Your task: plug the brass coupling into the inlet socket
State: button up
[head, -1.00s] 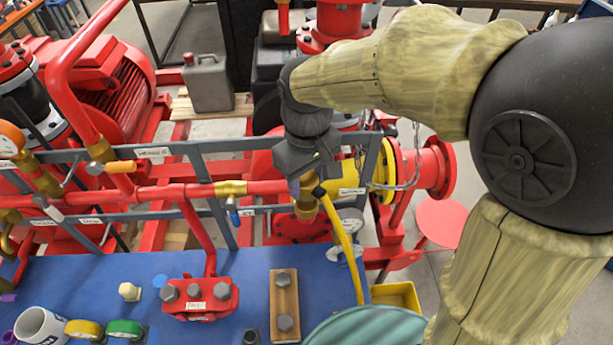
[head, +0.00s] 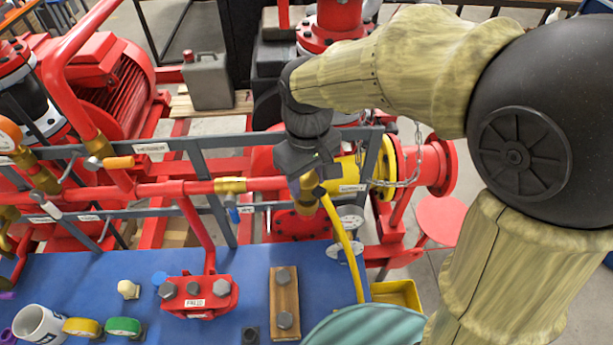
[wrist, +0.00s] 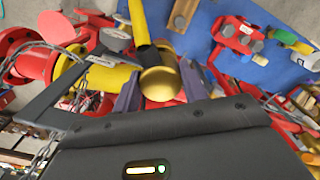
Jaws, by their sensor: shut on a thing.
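My gripper (head: 305,180) points down at the grey rail frame, right of the red horizontal pipe. It is shut on the brass coupling (head: 308,200). A yellow hose (head: 346,240) runs from the coupling down to the right. In the wrist view the rounded brass end of the coupling (wrist: 160,83) sits between the two jaws (wrist: 160,90), with the yellow hose (wrist: 139,22) behind it. I cannot pick out the inlet socket for sure in either view; the wrist and jaws cover part of the area behind the coupling.
The grey rail frame (head: 200,150) stands close around the gripper. A yellow pipe with a chain (head: 398,184) is to the right. The blue bench (head: 80,280) below holds a mug, a red block and a wooden block.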

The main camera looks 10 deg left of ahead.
jog(key=shift+f+b, duration=0.7)
jog(key=shift+f, duration=0.4)
dwell(0.4)
jog(key=o, duration=1.2)
notch_tip(320, 180, up, 18)
jog(key=shift+f+b, duration=0.25)
jog(key=shift+b, duration=0.9)
jog(key=shift+f, duration=0.15)
